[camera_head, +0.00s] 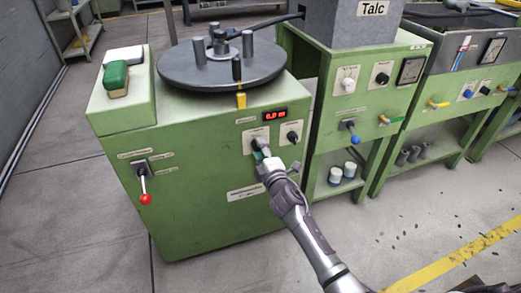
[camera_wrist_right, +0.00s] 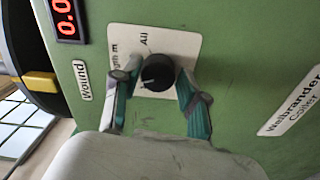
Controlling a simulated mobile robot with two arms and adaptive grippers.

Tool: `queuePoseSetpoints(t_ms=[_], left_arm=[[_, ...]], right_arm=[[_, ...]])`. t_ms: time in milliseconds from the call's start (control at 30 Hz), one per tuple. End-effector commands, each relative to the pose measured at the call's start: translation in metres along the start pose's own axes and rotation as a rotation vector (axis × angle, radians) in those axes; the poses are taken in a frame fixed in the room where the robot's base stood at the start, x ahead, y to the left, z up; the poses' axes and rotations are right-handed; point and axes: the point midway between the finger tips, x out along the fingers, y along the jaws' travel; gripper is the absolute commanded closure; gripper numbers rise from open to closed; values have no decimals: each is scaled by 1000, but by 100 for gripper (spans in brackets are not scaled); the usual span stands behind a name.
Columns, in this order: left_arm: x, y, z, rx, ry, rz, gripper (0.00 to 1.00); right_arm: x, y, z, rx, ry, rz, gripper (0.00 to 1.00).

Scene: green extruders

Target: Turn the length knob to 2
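The length knob (camera_wrist_right: 157,73) is a round black knob on a white plate (camera_wrist_right: 180,44) marked "Length m" and "All", on the front of the green coiler. A small pale mark shows on its lower left part; the numbers around it are hidden or too small to read. My right gripper (camera_wrist_right: 158,76) has its two teal-padded fingers closed in on either side of the knob, with the tips against its sides. In the head view my right gripper (camera_head: 262,156) largely covers the knob. My left gripper is not in view.
A red display (camera_wrist_right: 65,18) and a "Wound" label (camera_wrist_right: 81,80) lie left of the plate. A second black knob (camera_head: 292,137) sits close to the right. A red-tipped lever (camera_head: 145,199) is on the left of the front, and a round turntable (camera_head: 222,66) is on top.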

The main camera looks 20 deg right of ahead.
Motion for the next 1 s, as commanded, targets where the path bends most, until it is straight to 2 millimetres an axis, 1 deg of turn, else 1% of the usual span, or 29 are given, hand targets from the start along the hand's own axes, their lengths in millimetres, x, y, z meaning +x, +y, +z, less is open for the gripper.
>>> queuePoseSetpoints(t_ms=[33, 67, 100, 367, 467, 567, 800, 900, 1000], left_arm=[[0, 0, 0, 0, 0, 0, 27], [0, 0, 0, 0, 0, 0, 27], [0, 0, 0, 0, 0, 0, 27], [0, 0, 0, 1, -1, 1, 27], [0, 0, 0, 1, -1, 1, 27], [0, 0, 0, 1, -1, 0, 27], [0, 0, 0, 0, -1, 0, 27], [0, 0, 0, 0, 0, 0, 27], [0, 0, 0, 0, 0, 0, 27]], right_arm=[[0, 0, 0, 1, 0, 0, 44], [0, 0, 0, 1, 0, 0, 39], [0, 0, 0, 1, 0, 0, 37], [0, 1, 0, 1, 0, 1, 37], [-6, 0, 1, 0, -1, 0, 37], [-20, 0, 1, -1, 0, 0, 37], [-72, -1, 0, 1, 0, -1, 37], [-91, -1, 0, 2, 0, -1, 37], [-106, -1, 0, 2, -1, -1, 37]])
